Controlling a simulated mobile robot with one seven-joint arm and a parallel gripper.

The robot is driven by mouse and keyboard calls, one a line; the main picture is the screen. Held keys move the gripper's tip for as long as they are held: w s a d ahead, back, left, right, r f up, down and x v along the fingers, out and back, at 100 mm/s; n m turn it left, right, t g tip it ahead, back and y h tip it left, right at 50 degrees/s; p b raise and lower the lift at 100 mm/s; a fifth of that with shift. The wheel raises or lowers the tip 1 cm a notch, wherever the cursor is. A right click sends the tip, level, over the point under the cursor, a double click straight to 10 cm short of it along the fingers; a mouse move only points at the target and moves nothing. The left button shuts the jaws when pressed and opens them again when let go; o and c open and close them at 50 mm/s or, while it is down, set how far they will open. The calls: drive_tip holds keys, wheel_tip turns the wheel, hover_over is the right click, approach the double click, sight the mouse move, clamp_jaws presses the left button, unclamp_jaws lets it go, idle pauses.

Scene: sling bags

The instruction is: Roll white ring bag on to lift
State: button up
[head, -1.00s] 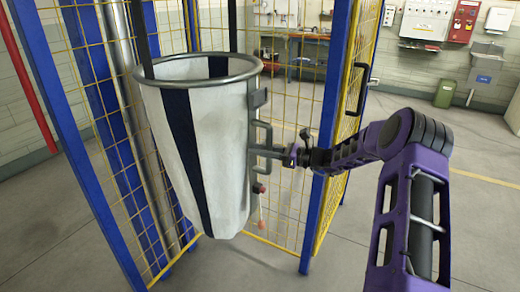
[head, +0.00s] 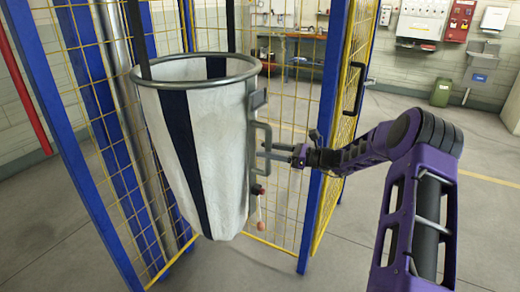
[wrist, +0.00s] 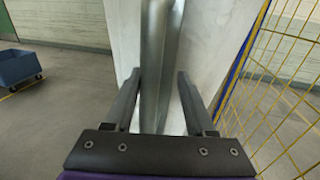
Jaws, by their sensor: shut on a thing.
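The white ring bag (head: 222,150) hangs upright from dark straps, with a grey metal ring at its top and dark vertical stripes. Its grey side handle (head: 268,132) faces my arm. My gripper (head: 270,152) is at this handle on the bag's right side, shut on it. In the wrist view a grey upright bar (wrist: 156,60) stands between my two fingers (wrist: 158,95), with pale bag cloth on both sides. The lift frame (head: 75,150), with blue posts and yellow mesh, stands behind and beside the bag. The finger contact itself is hard to see.
A mesh door (head: 345,120) with a black handle stands open right of the bag, close behind my arm. A green bin (head: 442,92) and wall panels are at the back right. A blue cart (wrist: 18,67) shows in the wrist view. The floor at right is clear.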

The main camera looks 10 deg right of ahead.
drive_tip(key=v, duration=1.4)
drive_tip(key=shift+d, duration=0.4)
